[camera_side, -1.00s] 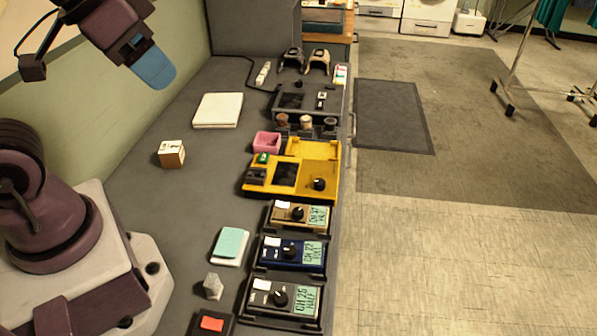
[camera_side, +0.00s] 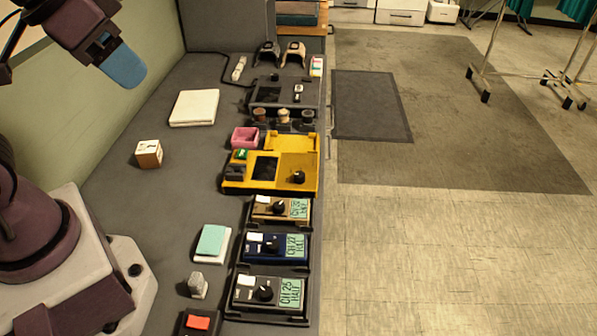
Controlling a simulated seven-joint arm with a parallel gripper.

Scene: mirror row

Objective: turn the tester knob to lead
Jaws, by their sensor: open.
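The yellow unit (camera_side: 230,185) on the bench has a dark screen (camera_side: 265,167) and a round black knob (camera_side: 298,177) at its right. It looks like the tester, but I can read no marks around the knob, so its setting cannot be told. My gripper (camera_side: 124,68), with a blue end, is high at the upper left, well apart from the yellow unit. It is open, and I see nothing held in it.
A tan unit (camera_side: 262,207), a blue unit (camera_side: 252,250) and a dark grey unit (camera_side: 242,296), each with a knob, line the near bench edge. A pink box (camera_side: 245,138), white pad (camera_side: 194,107) and wooden cube (camera_side: 149,154) stand nearby.

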